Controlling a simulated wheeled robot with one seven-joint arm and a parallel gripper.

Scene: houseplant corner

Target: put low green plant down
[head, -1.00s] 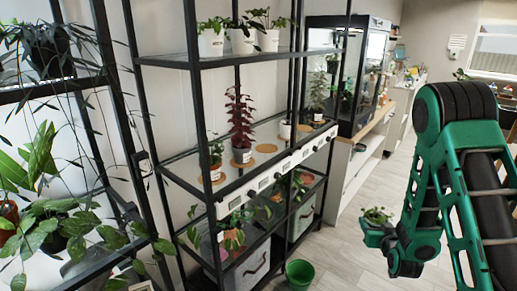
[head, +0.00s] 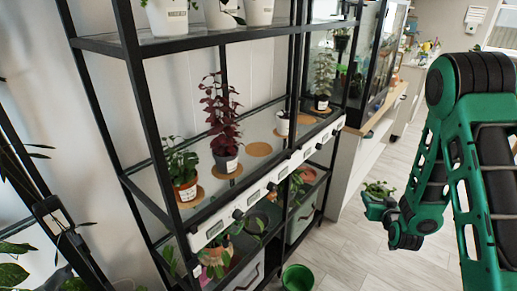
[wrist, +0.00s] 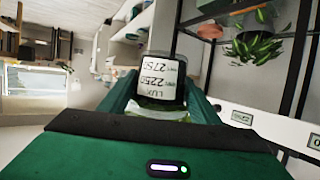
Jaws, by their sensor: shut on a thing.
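The low green plant (head: 379,188) is in my gripper (head: 378,208), at the right of the head view, out over the floor and apart from the shelves. In the wrist view, its dark pot with a white lux label (wrist: 150,85) sits between my green fingers; its leaves are mostly hidden there. The middle shelf (head: 205,205) bears round cork mats. One bare mat (head: 258,149) lies right of the dark red plant (head: 222,120); another bare mat (head: 305,119) lies farther back. My gripper is shut on the pot.
A green bucket (head: 297,278) stands on the floor. Open floor (head: 345,250) lies right.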

